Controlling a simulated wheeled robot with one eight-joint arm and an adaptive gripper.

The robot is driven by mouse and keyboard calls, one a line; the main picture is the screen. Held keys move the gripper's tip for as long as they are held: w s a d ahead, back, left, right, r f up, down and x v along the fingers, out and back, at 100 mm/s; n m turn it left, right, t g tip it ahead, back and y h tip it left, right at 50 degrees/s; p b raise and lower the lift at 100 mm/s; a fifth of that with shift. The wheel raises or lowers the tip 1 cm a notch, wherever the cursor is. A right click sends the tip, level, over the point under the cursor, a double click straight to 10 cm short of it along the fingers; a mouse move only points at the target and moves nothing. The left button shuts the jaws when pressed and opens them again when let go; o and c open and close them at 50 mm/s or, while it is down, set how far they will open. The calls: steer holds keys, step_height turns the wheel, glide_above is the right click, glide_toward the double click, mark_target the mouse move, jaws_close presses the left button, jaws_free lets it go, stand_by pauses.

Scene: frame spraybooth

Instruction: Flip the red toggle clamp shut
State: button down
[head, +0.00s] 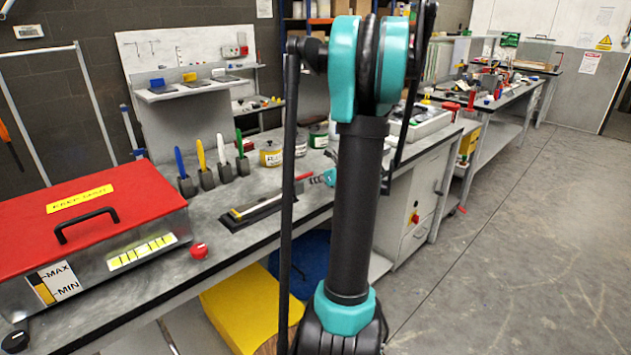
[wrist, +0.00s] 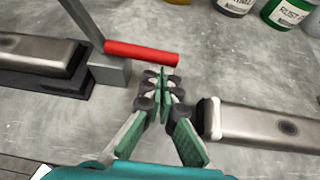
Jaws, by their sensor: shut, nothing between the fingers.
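The toggle clamp's red handle (wrist: 142,53) shows in the wrist view on a grey metal lever (wrist: 95,28) that slants up to the left. In the head view the red handle (head: 305,177) is small, at the right end of a long black base (head: 255,212) on the bench. My gripper (wrist: 163,75) is shut and empty, its fingertips just below the handle in the picture. I cannot tell whether they touch it.
Metal bars lie left (wrist: 35,52) and right (wrist: 265,125) of my gripper in the wrist view. Jars (head: 271,154) and coloured-handled tools (head: 202,165) stand behind the clamp. A red-lidded box (head: 90,215) and a red knob (head: 198,251) are to the left.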

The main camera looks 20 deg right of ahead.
steer(key=shift+r+n+h, duration=0.3)
steer(key=shift+r+n, duration=0.1)
stand_by(0.3)
steer(key=shift+r+n+h, duration=0.4)
steer(key=r+n+t+h, duration=0.1)
steer(key=r+n+h, duration=0.1)
steer(key=shift+s+a+r+n+t+h, duration=0.1)
steer(key=shift+a+r+n+t+h, duration=0.2)
steer(key=shift+a+t, duration=0.1)
steer(key=shift+s+a+r+n+t+h, duration=0.1)
steer(key=shift+a+r+n+t+h, duration=0.25)
steer(key=shift+n, duration=0.2)
steer(key=shift+s+a+r+n+t+h, duration=0.15)
steer(key=shift+r+n+t+h, duration=0.15)
steer(key=shift+r+n, duration=0.2)
steer(key=shift+s+a+r+n+t+h, duration=0.2)
steer(key=shift+a+r+n+t+h, duration=0.35)
steer(key=shift+n, duration=0.3)
steer(key=shift+a+r, duration=0.1)
steer(key=shift+a, duration=0.15)
steer(key=shift+s, duration=0.1)
